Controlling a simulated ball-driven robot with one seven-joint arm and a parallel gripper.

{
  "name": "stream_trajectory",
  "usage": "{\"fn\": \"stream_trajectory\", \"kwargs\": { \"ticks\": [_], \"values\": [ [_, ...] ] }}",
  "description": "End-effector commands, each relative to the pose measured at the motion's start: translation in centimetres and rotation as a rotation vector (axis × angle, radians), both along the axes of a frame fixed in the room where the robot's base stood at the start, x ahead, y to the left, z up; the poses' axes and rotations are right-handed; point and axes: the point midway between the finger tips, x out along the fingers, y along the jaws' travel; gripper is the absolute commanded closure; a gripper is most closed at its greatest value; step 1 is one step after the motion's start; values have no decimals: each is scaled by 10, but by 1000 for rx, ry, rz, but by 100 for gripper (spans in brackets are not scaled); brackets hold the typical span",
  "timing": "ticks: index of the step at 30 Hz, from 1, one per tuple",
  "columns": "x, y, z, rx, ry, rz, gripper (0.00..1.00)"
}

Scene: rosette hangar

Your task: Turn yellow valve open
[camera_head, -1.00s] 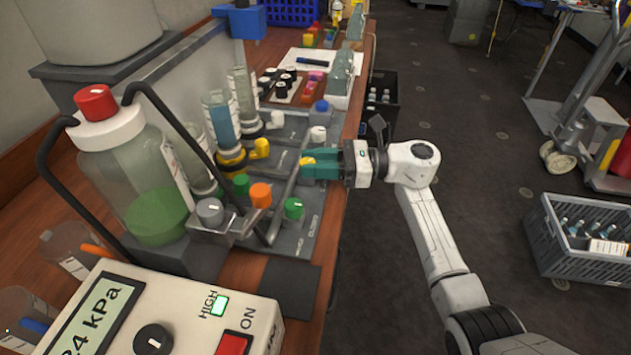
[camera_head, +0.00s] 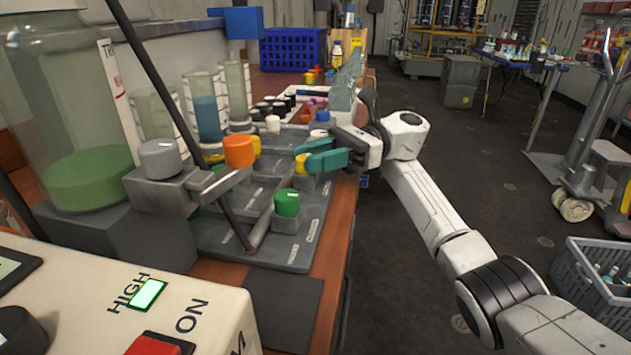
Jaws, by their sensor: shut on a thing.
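The yellow valve knob (camera_head: 301,163) shows as a small yellow piece at the tips of my gripper, above the grey valve panel (camera_head: 305,227). My gripper (camera_head: 312,160), with teal fingers, reaches in from the right and is shut on the yellow knob. The fingers hide part of the knob, and I cannot read its marking. A green knob (camera_head: 287,202) stands just in front of it on the panel. An orange knob (camera_head: 239,151) and a grey knob (camera_head: 160,158) are to the left.
A large bottle of green liquid (camera_head: 90,180) and a control box (camera_head: 190,300) with a lit HIGH light fill the left front. A dark rod crosses before the panel. A blue crate (camera_head: 300,49) is at the back. A grey crate (camera_head: 590,285) stands on the floor at right.

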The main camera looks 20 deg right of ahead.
Motion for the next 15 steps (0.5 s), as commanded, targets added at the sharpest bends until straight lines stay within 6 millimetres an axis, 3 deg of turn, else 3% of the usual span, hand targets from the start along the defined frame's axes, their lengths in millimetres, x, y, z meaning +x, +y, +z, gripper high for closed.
{"fn": "stream_trajectory", "kwargs": {
  "ticks": [15],
  "values": [
    [1,1,0,0,-1,82,95]
  ]
}}
